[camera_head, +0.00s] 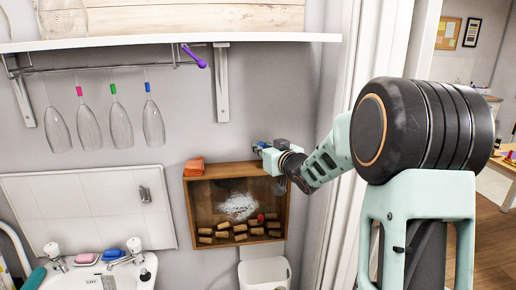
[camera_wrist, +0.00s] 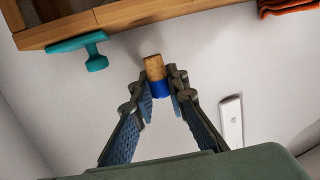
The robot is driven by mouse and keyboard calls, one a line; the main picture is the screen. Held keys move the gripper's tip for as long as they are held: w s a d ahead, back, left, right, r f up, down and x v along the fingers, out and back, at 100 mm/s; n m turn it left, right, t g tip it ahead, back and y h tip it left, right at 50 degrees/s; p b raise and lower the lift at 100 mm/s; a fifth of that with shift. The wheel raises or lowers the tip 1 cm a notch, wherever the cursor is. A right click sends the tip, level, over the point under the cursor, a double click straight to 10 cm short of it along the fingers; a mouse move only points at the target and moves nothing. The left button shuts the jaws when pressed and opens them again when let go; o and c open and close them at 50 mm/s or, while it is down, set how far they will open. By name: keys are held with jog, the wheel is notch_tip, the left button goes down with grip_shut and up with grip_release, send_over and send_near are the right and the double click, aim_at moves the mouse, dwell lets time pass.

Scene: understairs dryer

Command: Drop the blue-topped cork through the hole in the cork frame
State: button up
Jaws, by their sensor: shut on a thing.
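The cork (camera_wrist: 154,68) is tan with a blue end (camera_wrist: 160,88). In the wrist view my gripper (camera_wrist: 161,86) is shut on its blue end, and the tan end sticks out beyond the fingertips. In the head view my gripper (camera_head: 264,149) is above the right end of the cork frame (camera_head: 232,169), and a small blue patch shows near it. The frame is a wooden wall box with several corks lying along its bottom. Its edge also shows in the wrist view (camera_wrist: 140,14), apart from the held cork. I cannot make out the hole in either view.
An orange cloth (camera_head: 194,167) lies on the frame's top left. A teal T-shaped thing (camera_wrist: 92,50) is at the frame's edge in the wrist view. A shelf (camera_head: 170,42) with hanging glasses is above; a sink (camera_head: 100,275) and white bin (camera_head: 265,273) are below.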

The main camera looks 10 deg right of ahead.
jog(key=shift+f, duration=0.1)
jog(key=shift+f+b, duration=1.1)
jog(key=shift+f, duration=0.15)
jog(key=shift+f+b, duration=0.9)
jog(key=shift+f, duration=0.05)
dwell(1.0)
jog(key=o, duration=0.7)
jog(key=shift+o, duration=0.2)
jog(key=v, duration=1.2)
